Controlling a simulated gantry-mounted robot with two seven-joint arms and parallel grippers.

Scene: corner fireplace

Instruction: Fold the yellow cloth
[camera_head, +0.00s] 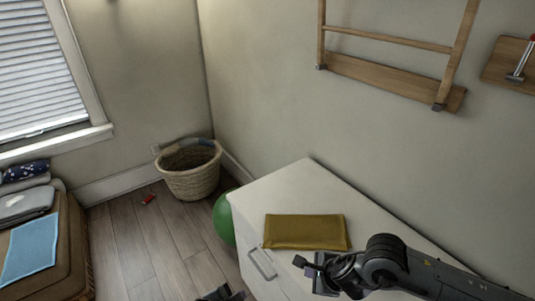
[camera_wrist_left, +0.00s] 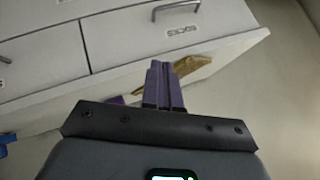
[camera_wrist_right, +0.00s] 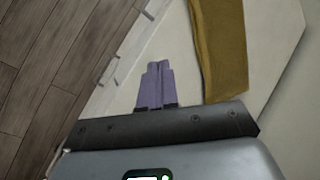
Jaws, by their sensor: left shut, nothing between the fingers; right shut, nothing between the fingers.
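The yellow cloth (camera_head: 305,232) lies flat as a wide, short rectangle on top of the white dresser (camera_head: 300,180), near its front edge. I cannot tell how many layers it has. It also shows in the right wrist view (camera_wrist_right: 222,45), and part of it in the left wrist view (camera_wrist_left: 192,65). My right gripper (camera_head: 308,268) is shut and empty, in front of the cloth and apart from it; its fingers (camera_wrist_right: 156,80) show beside the cloth. My left gripper (camera_head: 222,293) is shut and empty at the bottom edge, left of the dresser; its fingers (camera_wrist_left: 164,85) point toward the drawer fronts.
The dresser has drawers with a metal handle (camera_head: 262,263). A green ball (camera_head: 223,218) and a wicker basket (camera_head: 190,178) stand on the floor to its left. A wooden rack (camera_head: 390,75) hangs on the wall above. The dresser top around the cloth is clear.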

